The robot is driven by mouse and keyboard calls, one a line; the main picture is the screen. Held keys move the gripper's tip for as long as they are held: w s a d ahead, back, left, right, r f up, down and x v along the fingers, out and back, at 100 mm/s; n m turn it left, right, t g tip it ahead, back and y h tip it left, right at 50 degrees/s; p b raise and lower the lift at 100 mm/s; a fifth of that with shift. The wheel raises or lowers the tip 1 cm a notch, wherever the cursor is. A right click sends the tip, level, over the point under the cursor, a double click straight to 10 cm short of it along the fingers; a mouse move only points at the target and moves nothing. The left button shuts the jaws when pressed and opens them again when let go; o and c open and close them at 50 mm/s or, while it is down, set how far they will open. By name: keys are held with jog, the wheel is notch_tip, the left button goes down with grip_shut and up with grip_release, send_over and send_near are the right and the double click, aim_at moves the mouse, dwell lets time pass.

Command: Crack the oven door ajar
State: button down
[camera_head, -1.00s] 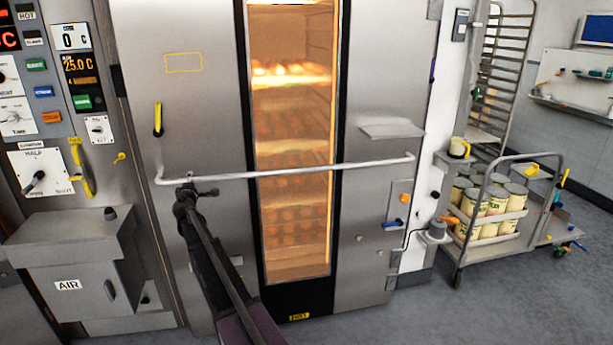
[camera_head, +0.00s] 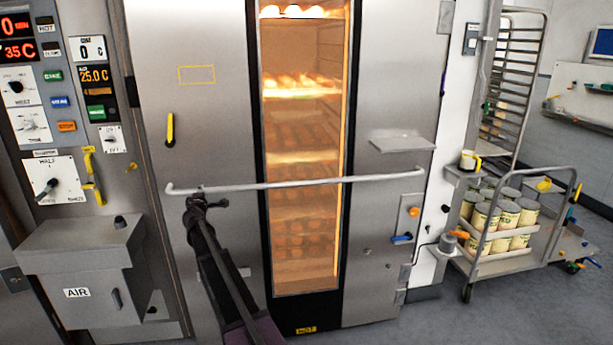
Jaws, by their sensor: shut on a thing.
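The oven door (camera_head: 215,120) is a tall steel panel with a lit glass window (camera_head: 305,150) in its middle. A long horizontal bar handle (camera_head: 385,176) runs across it. My gripper (camera_head: 199,196) is at the left end of this bar and shut on it. The fingertips are small and dark, so their exact hold is hard to see. The door looks flush with its frame on the left; I cannot tell whether a narrow gap is there. Loaves on several rack levels show through the window.
A control panel (camera_head: 68,85) and a steel box marked AIR (camera_head: 85,247) stand close on the left. A small shelf (camera_head: 402,143) juts from the door's right side. A cart with cans (camera_head: 515,262) stands at the right. Grey floor (camera_head: 425,322) is free in front.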

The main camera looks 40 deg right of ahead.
jog(key=shift+n+t+y, duration=0.3)
jog(key=shift+y, duration=0.2)
jog(key=shift+v, duration=2.75)
dwell(4.8)
